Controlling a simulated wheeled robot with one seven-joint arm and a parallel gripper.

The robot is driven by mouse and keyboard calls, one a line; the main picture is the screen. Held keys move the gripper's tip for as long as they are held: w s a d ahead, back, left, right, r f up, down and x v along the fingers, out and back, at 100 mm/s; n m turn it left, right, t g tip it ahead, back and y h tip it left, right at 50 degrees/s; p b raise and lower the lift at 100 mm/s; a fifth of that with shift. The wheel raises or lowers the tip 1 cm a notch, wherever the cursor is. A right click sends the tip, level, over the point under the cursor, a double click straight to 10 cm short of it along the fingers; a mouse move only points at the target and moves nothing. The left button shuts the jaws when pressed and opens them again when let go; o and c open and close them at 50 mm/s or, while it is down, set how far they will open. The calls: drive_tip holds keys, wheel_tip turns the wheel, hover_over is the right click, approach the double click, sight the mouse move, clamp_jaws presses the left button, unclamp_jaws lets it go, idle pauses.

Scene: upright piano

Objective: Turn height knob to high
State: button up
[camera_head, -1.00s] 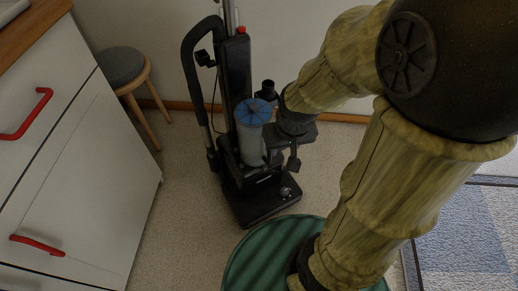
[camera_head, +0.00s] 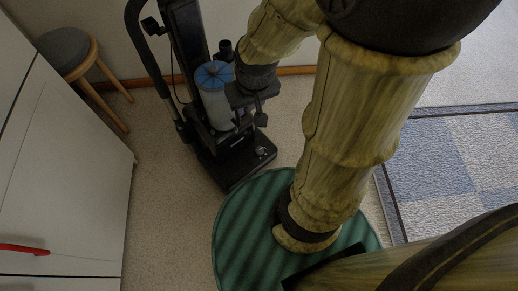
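A black upright vacuum cleaner (camera_head: 187,45) with a clear canister under a blue lid (camera_head: 214,75) stands on the floor by the wall. A small light round knob (camera_head: 262,151), which looks like the height knob, sits on top of its black floor head (camera_head: 232,164), near the right end. My dark gripper (camera_head: 261,119) points down, right of the canister and above the knob, with a gap in the picture between them. Its fingers are small and dark, so their opening is unclear. The knob's markings are too small to read.
A white cabinet (camera_head: 70,170) with a red handle (camera_head: 24,249) stands on the left, and a grey-topped wooden stool (camera_head: 64,50) is behind it. A blue and grey rug (camera_head: 450,165) lies on the right. Bare floor (camera_head: 165,215) lies in front of the vacuum.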

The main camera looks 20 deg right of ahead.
drive_tip(key=w+p+v, duration=0.2)
drive_tip(key=p+v, duration=0.9)
drive_tip(key=shift+w+r, duration=0.25)
drive_tip(key=shift+r, duration=0.25)
